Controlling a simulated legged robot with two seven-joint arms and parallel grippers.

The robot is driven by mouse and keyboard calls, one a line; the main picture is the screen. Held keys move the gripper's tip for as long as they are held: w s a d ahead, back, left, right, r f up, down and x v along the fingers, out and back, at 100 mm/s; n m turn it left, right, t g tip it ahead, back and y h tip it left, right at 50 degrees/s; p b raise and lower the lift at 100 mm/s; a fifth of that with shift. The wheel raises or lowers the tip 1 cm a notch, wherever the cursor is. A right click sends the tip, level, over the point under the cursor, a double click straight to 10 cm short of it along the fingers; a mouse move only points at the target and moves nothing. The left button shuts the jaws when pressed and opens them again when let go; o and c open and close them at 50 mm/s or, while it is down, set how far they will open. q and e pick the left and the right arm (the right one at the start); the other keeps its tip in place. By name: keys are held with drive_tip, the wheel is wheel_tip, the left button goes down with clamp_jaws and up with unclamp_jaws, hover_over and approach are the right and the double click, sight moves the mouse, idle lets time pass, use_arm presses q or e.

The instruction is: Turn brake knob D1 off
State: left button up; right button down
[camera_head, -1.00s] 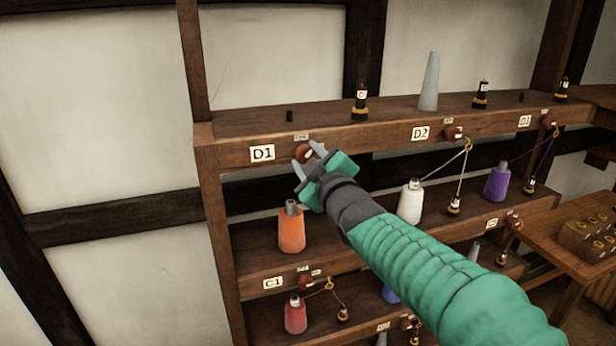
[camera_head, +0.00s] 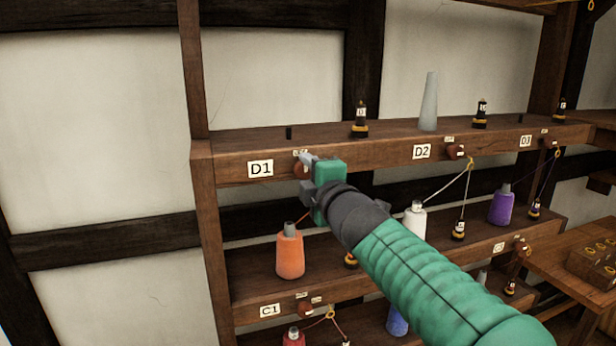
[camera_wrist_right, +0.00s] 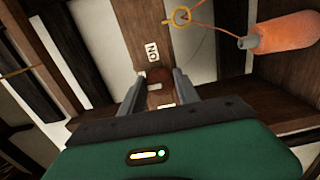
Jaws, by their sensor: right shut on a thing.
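The D1 label (camera_head: 261,168) is on the front edge of the top shelf. Just right of it is the reddish-brown brake knob D1 (camera_head: 299,171), partly hidden by my right gripper (camera_head: 307,173). In the right wrist view the knob (camera_wrist_right: 158,76) sits between the two grey fingers of my right gripper (camera_wrist_right: 156,86), which is shut on it. A pale mark shows on the knob's face. A small white tag (camera_wrist_right: 152,52) beside the knob carries letters that look like ON, seen turned. My left gripper is not in view.
An orange spool (camera_head: 290,256) stands on the shelf below; its cord runs up behind my gripper. Labels D2 (camera_head: 421,151) and D3 (camera_head: 526,141) and their knobs are further right. A grey cone (camera_head: 429,102) and dark weights stand on the top shelf.

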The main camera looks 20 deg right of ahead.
drive_tip(key=shift+f, duration=0.35)
drive_tip(key=c, duration=1.2)
unclamp_jaws()
drive_tip(key=shift+o, duration=1.4)
drive_tip(key=shift+w+r, duration=0.1)
drive_tip(key=shift+w, duration=0.05)
